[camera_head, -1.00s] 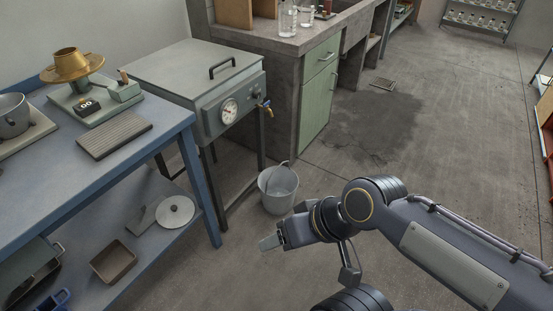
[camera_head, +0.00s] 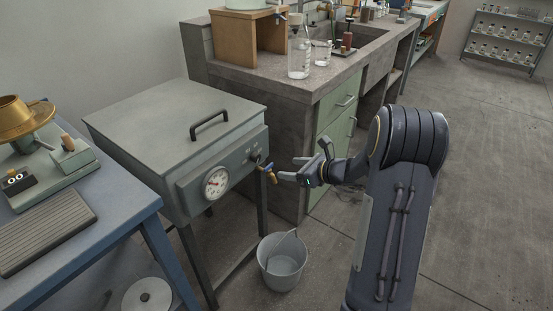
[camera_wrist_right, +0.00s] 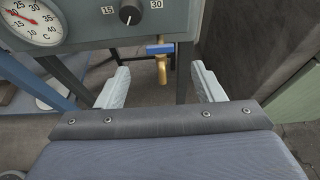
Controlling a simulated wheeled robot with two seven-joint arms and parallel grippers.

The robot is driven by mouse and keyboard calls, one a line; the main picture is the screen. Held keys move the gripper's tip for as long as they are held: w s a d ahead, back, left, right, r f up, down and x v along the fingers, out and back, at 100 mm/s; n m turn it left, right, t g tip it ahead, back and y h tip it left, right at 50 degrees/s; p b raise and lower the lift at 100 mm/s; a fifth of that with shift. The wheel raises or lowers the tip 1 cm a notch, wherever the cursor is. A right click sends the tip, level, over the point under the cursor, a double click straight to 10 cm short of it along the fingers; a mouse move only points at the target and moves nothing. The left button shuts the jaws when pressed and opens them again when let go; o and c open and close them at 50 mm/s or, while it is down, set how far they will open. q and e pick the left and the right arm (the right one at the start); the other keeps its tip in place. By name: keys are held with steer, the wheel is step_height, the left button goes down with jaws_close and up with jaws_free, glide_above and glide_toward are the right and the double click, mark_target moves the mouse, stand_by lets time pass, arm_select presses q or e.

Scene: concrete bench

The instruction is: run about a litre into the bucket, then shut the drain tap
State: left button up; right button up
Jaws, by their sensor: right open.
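The drain tap (camera_head: 267,172) has a brass spout and a small blue lever. No stream of water shows at the spout. The grey bucket (camera_head: 282,268) stands upright on the floor below the tap, its handle leaning inside; I cannot make out any water in it. My right gripper (camera_head: 287,169) is open and empty, just right of the tap. My left gripper is out of view.
The bath front has a round dial (camera_head: 215,183) and a black knob (camera_wrist_right: 130,12). A blue bench (camera_head: 100,262) is at left. A concrete sink bench (camera_head: 285,90) with glassware stands behind. The floor at right is clear.

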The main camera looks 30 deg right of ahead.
mark_target(269, 166)
steer(key=b+x, duration=0.1)
steer(key=x, duration=0.6)
steer(key=shift+w+a+f, duration=0.1)
steer(key=shift+w, duration=0.15)
steer(key=shift+c, duration=0.4)
steer(key=c, duration=0.9)
steer(key=shift+w+d+r+n+g+y+p, duration=0.1)
steer(key=shift+r+n+g+y+p, duration=0.1)
steer(key=shift+n+y+p, duration=0.15)
steer(key=shift+d+r+n+g+y+p, duration=0.1)
steer(key=shift+d+n+g+y+p, duration=0.1)
steer(key=shift+n+y+p, duration=0.15)
steer(key=n+y, duration=0.1)
steer(key=n+g+y+p, duration=0.1)
steer(key=shift+w+f+y, duration=0.15)
steer(key=shift+f+y, duration=0.1)
steer(key=shift+y, duration=0.05)
steer(key=o, duration=1)
